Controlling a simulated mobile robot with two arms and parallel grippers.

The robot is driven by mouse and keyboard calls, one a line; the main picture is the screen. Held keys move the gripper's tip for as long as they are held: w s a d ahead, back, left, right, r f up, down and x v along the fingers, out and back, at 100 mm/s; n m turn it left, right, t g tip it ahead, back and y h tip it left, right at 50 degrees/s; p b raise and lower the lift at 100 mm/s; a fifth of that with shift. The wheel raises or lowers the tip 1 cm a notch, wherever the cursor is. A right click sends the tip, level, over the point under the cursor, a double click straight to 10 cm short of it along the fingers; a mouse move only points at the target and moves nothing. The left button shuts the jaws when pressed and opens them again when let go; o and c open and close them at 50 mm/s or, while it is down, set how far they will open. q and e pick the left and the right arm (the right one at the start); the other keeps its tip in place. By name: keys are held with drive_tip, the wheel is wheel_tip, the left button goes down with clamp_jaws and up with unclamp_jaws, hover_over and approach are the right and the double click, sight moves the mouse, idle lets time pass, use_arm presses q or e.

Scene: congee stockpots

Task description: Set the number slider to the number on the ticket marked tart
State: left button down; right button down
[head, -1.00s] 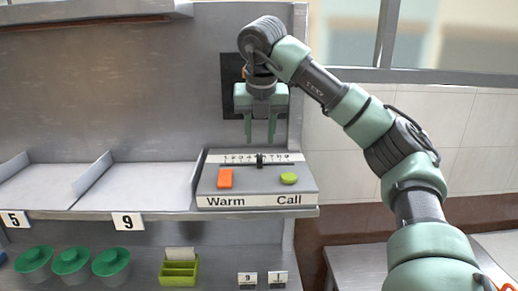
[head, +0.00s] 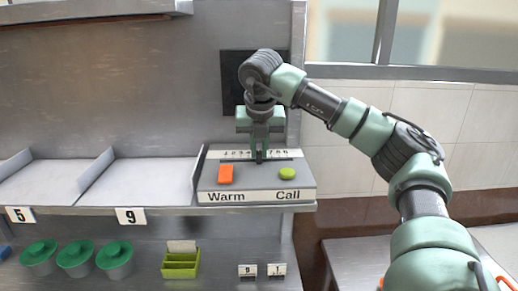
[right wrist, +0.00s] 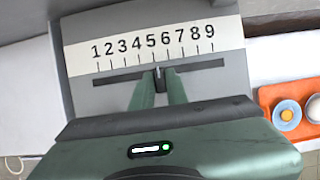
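The number slider is a dark knob (right wrist: 159,72) in a slot below a white scale (right wrist: 152,44) numbered 1 to 9. The knob stands near 5. It sits on a grey control box (head: 210,184) with "Warm" and "Call" labels. My right gripper (head: 259,158) points down at the slot. In the right wrist view its two fingers (right wrist: 160,84) are close together, one on each side of the knob, and look shut on it. I cannot make out a ticket marked tart. My left gripper is not in view.
The box carries an orange button (head: 226,174) and a green button (head: 288,174). Below are green-lidded pots (head: 76,258), a green holder with a white card (head: 180,264) and small number cards (head: 247,270). An orange tray (right wrist: 285,100) lies right of the box.

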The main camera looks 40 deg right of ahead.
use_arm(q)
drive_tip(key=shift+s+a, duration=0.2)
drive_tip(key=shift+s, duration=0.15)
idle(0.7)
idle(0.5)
use_arm(e)
drive_tip(key=shift+w+a+b, duration=0.1)
drive_tip(key=shift+w+b, duration=0.05)
drive_tip(key=shift+b, duration=0.15)
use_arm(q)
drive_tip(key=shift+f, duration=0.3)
use_arm(e)
drive_tip(key=shift+w+a, duration=0.1)
drive_tip(key=c, duration=1.4)
unclamp_jaws()
